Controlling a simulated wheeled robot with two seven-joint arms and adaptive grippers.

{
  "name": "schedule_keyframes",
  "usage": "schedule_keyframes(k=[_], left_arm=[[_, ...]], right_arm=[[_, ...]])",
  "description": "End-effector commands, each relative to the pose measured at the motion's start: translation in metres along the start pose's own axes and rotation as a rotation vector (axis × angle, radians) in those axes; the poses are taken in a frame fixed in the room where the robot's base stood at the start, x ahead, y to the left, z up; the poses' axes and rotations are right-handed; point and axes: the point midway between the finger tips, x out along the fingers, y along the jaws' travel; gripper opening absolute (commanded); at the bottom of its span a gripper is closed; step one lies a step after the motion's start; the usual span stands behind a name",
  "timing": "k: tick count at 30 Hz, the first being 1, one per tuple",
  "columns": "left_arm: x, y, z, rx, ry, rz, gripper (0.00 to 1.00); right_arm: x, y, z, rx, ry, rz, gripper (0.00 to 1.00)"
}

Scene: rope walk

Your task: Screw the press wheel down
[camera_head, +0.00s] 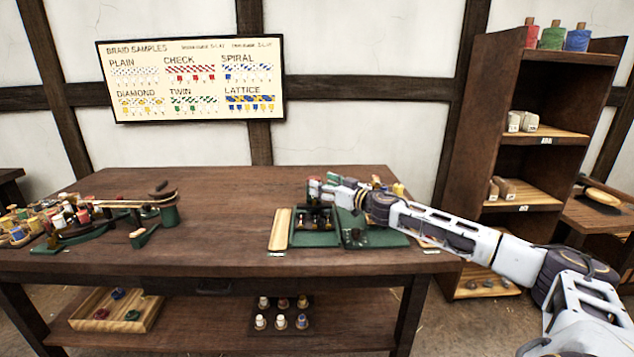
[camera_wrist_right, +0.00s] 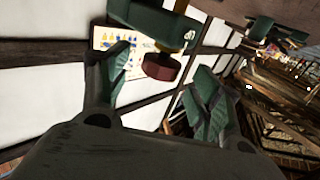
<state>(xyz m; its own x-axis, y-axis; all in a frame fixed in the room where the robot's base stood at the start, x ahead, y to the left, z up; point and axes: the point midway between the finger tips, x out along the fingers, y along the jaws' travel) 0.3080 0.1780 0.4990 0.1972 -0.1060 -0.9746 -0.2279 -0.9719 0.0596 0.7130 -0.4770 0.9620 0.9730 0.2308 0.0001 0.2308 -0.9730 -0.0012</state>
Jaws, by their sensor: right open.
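The press is a low green stand (camera_head: 315,240) near the right end of the workbench. My right gripper (camera_head: 322,190) is over the top of the press and hides much of it. In the right wrist view my right gripper (camera_wrist_right: 158,70) is open, with one finger on each side of a dark red knob-like piece (camera_wrist_right: 162,67), which may be part of the press wheel. I cannot tell if the fingers touch it. A green part (camera_wrist_right: 150,22) lies just beyond. The wheel cannot be made out clearly in the head view. My left gripper is not in view.
A pale wooden strip (camera_head: 280,230) lies left of the press. Several spools and a green stand (camera_head: 75,228) fill the bench's left end. The middle of the bench (camera_head: 225,210) is clear. A shelf unit (camera_head: 478,130) stands at the right.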

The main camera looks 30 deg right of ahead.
Motion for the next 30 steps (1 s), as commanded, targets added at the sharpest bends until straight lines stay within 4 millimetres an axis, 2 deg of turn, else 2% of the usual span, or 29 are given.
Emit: schedule_keyframes(k=[23, 30], left_arm=[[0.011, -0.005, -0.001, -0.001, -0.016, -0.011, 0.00], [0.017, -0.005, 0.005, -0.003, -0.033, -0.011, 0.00]], right_arm=[[0.025, 0.000, -0.001, 0.001, 0.001, 0.000, 0.65], [0.031, -0.002, -0.001, 0.000, 0.000, -0.002, 0.65]])
